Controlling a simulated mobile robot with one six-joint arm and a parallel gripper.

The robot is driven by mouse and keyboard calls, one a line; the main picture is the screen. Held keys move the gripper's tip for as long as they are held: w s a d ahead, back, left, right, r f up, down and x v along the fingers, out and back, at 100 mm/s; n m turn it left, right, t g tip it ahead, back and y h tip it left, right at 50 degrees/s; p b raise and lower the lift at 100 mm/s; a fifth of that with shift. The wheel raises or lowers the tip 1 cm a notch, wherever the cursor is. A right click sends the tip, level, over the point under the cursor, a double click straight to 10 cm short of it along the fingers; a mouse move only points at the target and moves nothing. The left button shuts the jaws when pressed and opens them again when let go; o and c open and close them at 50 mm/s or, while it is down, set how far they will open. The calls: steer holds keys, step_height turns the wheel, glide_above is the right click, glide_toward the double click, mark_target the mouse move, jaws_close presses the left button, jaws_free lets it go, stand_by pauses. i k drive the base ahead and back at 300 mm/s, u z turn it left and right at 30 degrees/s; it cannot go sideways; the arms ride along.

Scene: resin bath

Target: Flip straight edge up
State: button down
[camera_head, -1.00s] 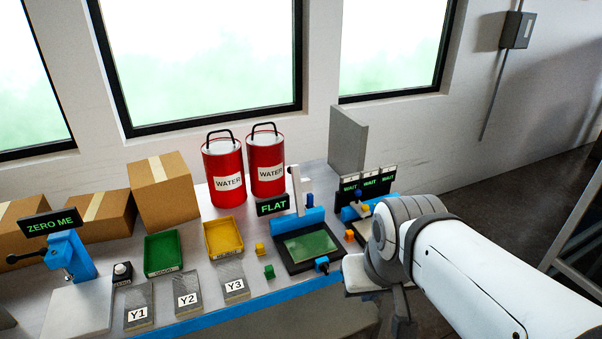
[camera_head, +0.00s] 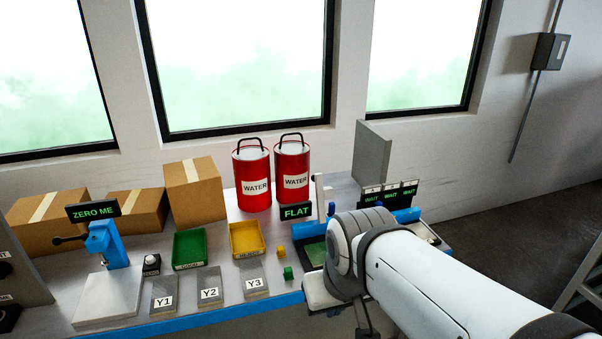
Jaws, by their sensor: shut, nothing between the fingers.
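The straight edge (camera_head: 320,196) looks like a pale narrow bar standing upright at the back of the flatness station, beside the lit sign "FLAT" (camera_head: 296,211). The station's green plate (camera_head: 315,253) shows only in part; my wrist and forearm cover its right side. My gripper (camera_head: 366,322) shows as a narrow dark part hanging below my wrist at the front edge of the bench. It is shut and empty, and apart from the straight edge. Its fingertips are hard to make out.
Sample blocks Y1 (camera_head: 163,295), Y2 (camera_head: 209,287) and Y3 (camera_head: 253,279) lie along the front. Behind them are a green tray (camera_head: 175,250) and a yellow tray (camera_head: 231,242). Two red water cans (camera_head: 252,178) stand behind. "WAIT" signs (camera_head: 372,199) are at right.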

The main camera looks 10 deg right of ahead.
mark_target(322, 193)
steer(key=z, duration=0.05)
steer(key=i, duration=1)
steer(key=u, duration=0.05)
